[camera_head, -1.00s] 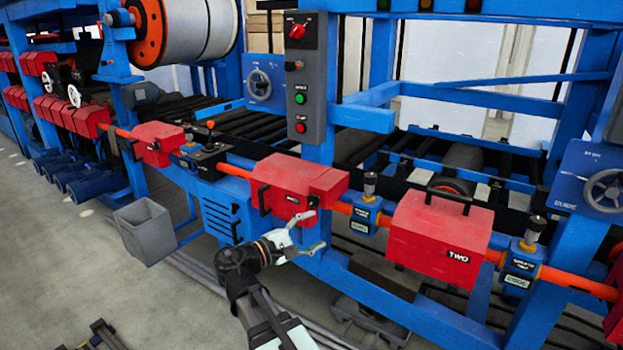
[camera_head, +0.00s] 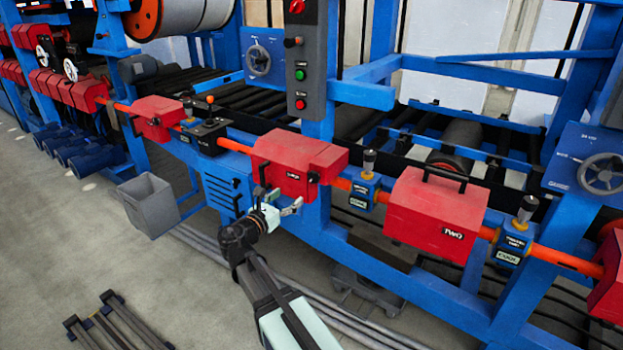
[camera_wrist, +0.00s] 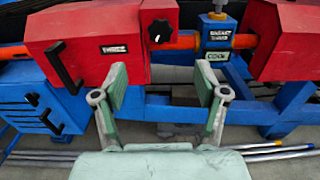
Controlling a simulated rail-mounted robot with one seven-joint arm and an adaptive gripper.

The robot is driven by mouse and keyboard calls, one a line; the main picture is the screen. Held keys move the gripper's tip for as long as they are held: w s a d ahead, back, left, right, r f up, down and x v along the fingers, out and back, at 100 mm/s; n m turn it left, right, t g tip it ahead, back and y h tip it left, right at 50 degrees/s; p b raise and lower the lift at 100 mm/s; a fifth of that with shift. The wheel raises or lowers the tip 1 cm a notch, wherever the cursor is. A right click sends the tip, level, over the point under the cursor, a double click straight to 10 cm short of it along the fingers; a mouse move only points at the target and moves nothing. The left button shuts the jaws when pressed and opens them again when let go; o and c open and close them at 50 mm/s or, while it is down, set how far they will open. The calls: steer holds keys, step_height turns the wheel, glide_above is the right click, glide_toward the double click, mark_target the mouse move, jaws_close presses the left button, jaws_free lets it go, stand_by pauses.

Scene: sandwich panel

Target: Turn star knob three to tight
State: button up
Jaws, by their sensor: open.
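The star knob (camera_wrist: 159,31) is black with a white mark on its rim. It sits on the right end of the red box labelled THREE (camera_wrist: 90,40). In the head view the same red box (camera_head: 285,158) stands on the orange bar, with the small dark knob (camera_head: 313,177) at its right end. My gripper (camera_wrist: 161,85) is open and empty, its two fingers spread below the knob and apart from it. In the head view my gripper (camera_head: 281,203) is in front of the box's lower part.
A blue block (camera_wrist: 217,35) with a green label sits right of the knob on the orange bar. The red box labelled TWO (camera_head: 435,215) is farther right. A black handle (camera_wrist: 63,67) juts from the box's front. A grey bin (camera_head: 150,205) stands on the floor at left.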

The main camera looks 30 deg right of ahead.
mark_target(312, 177)
steer(key=x, duration=1.3)
steer(key=shift+w+d, duration=0.15)
steer(key=shift+d, duration=0.05)
steer(key=c, duration=1.1)
